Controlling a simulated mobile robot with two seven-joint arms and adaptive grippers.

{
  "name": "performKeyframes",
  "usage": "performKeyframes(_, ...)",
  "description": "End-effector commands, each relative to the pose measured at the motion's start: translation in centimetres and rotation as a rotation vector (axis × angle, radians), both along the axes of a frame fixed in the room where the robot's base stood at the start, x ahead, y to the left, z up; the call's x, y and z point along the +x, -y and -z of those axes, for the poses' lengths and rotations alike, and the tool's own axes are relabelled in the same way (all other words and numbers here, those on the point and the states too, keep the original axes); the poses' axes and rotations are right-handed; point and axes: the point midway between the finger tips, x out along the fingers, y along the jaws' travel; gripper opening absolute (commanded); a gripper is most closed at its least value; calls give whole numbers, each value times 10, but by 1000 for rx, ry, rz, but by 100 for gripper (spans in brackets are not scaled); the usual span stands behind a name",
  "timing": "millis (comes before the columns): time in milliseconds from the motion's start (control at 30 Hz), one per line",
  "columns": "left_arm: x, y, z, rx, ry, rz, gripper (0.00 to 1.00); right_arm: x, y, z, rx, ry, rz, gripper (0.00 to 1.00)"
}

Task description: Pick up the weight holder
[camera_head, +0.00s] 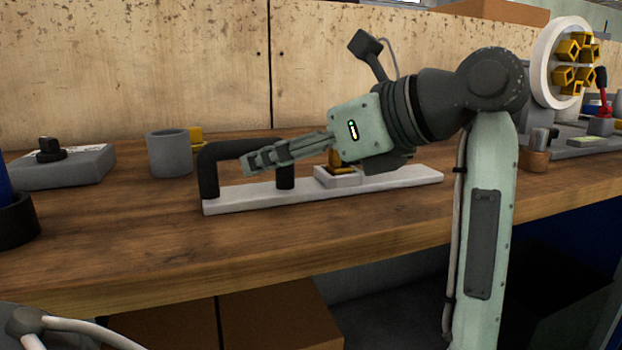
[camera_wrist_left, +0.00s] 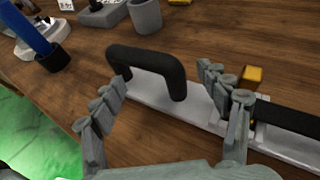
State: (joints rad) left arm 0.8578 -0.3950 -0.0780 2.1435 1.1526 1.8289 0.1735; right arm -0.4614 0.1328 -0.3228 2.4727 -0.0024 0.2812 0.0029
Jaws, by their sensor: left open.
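The weight holder appears to be the long pale bar (camera_head: 245,196) with a black arched handle (camera_head: 208,172) at its left end, lying on the wooden bench. A small pale block with a yellow piece (camera_head: 337,172) sits on the bar, partly hidden by my gripper. My left gripper (camera_head: 256,162) is open and empty, its fingers at the handle in the head view. In the left wrist view the black handle (camera_wrist_left: 150,62) lies ahead, between the spread fingers of the left gripper (camera_wrist_left: 160,82). Contact cannot be told. My right gripper is not in view.
A grey cup (camera_head: 169,153) stands behind the handle. A grey block with a black knob (camera_head: 62,165) is at the left, by a dark cup with a blue rod (camera_head: 14,220). A wooden wall backs the bench (camera_head: 120,240). The bench front is clear.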

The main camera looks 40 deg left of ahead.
Motion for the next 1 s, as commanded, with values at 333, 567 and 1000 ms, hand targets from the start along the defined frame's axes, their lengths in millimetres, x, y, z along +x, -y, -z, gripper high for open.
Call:
performKeyframes(333,-2,-21,8,2,-1,0,75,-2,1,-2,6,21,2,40)
performKeyframes(567,-2,-20,8,2,-2,-1,58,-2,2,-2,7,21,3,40)
performKeyframes(1000,-2,-20,7,4,-3,0,3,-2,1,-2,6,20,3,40)
